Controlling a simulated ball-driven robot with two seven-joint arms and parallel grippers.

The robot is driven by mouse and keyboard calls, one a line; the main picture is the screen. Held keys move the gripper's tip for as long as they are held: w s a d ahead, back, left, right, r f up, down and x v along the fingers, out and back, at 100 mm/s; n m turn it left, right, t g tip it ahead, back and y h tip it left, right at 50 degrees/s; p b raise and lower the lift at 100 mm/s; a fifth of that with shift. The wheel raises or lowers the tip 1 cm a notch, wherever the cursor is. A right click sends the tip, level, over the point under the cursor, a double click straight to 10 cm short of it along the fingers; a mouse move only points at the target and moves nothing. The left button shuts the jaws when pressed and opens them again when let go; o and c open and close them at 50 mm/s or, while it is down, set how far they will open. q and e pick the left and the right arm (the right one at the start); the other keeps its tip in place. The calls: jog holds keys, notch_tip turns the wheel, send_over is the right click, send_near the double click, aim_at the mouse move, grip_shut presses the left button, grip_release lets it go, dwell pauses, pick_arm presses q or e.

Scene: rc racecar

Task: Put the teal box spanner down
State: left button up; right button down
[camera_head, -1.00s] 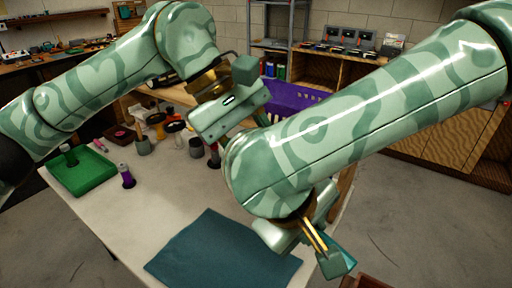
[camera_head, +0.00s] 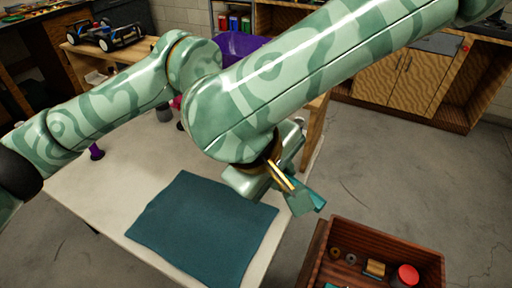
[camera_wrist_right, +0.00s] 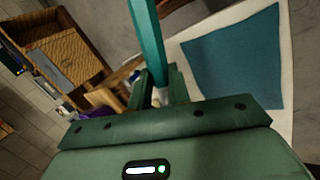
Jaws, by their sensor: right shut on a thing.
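The teal box spanner is a straight bar in my right gripper (camera_head: 306,203). In the right wrist view the spanner (camera_wrist_right: 148,42) stands out between the fingers, which are shut on it. In the head view only a bit of teal shows by the fingertips. My right gripper is in the air past the table's right edge, between the teal cloth (camera_head: 205,230) and a wooden box (camera_head: 432,255). My left arm reaches in from the left.
The wooden box holds a red round thing (camera_head: 407,275), a brass-coloured piece (camera_head: 375,268) and small rings. A purple bin (camera_head: 238,46) and a shelf with a toy car (camera_head: 112,36) are at the back. The teal cloth lies bare on the pale table (camera_head: 130,195).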

pick_arm(q)
grip_shut()
pick_arm(e)
jog(key=c, duration=1.2)
grip_release()
jog(key=shift+r, duration=0.1)
